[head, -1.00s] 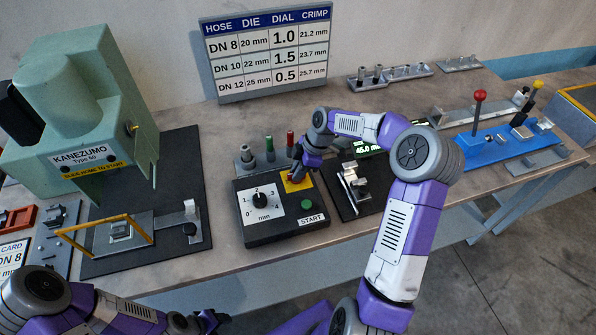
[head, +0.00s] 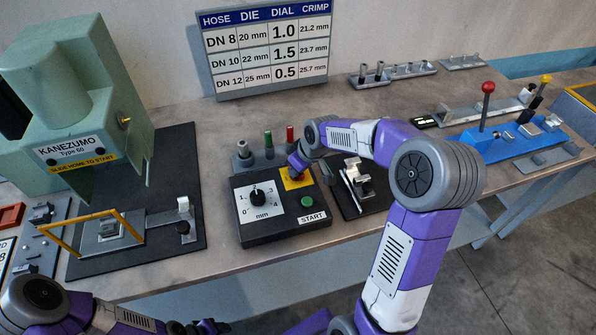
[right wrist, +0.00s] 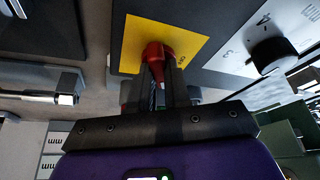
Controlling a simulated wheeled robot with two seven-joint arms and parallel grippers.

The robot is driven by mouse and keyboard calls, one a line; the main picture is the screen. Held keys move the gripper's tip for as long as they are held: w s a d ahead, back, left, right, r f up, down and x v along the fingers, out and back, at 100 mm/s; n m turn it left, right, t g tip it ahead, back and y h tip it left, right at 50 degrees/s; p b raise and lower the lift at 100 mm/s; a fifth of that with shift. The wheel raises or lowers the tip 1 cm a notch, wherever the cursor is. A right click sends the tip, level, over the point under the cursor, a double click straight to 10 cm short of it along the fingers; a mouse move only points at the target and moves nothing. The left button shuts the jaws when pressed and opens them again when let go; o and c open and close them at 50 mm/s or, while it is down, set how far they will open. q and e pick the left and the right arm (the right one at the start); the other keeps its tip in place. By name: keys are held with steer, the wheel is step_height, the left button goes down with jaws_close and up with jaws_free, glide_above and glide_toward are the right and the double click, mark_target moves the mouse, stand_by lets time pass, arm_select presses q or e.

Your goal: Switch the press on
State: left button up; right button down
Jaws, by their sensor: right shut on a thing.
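The press (head: 70,110) is a green machine labelled KANEZUMO Type 60, at the left of the head view. The black control box (head: 262,232) stands right of it, with a numbered dial (head: 258,199), a green START button (head: 306,201) and a yellow plate (head: 303,181). In the right wrist view a red switch knob (right wrist: 152,57) stands on the yellow plate (right wrist: 190,42). My right gripper (right wrist: 155,82) is shut on this knob; in the head view the right gripper (head: 293,168) mostly hides it. My left gripper (head: 200,326) is at the bottom edge, away from the box, its jaws unclear.
Behind the box are several upright pins (head: 268,145) with coloured tops. A dark measuring stand (head: 358,190) lies close right of the box. A blue lever fixture (head: 505,140) is farther right. A chart board (head: 265,55) stands at the back.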

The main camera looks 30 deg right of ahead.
steer(key=m+h+b, duration=0.1)
steer(key=m+b, duration=0.1)
steer(key=m, duration=0.1)
steer(key=m+h+b, duration=0.1)
steer(key=m, duration=0.1)
steer(key=shift+a+m+b, duration=0.15)
steer(key=shift+m+b, duration=0.2)
steer(key=shift+m, duration=0.05)
stand_by(0.4)
steer(key=c, duration=1.1)
jaws_free()
steer(key=shift+p+v, duration=0.8)
steer(key=shift+v, duration=3.05)
steer(key=shift+a, duration=0.1)
